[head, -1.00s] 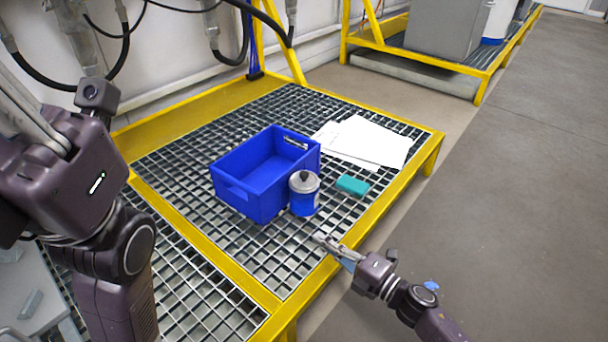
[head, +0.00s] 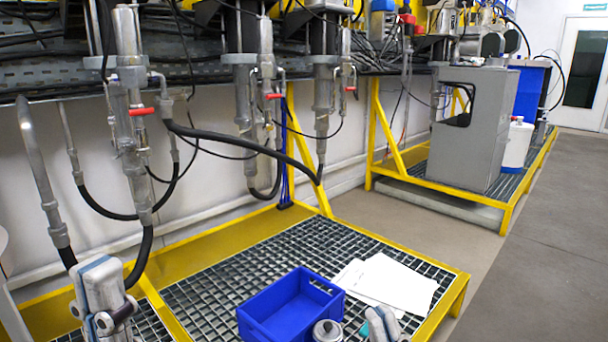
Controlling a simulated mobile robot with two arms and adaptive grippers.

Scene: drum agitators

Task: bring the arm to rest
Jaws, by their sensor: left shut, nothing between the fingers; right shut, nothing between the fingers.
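My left gripper (head: 97,270) is at the lower left, pointing up, its fingers shut with nothing held. It is above the grating, well left of the blue crate. My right gripper (head: 381,314) is at the bottom edge, right of the grey-lidded can (head: 327,330). It is shut and empty, and only its tip end shows. A bit of teal (head: 365,329) beside it looks like the sponge block, mostly hidden. Most of both arms is out of the frame.
The open, empty blue crate (head: 262,328) stands on the yellow-framed grating (head: 218,268). White papers (head: 392,284) lie right of it. Pipes and black hoses (head: 240,142) hang along the wall behind. A grey cabinet (head: 470,130) stands farther back. Floor at right is clear.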

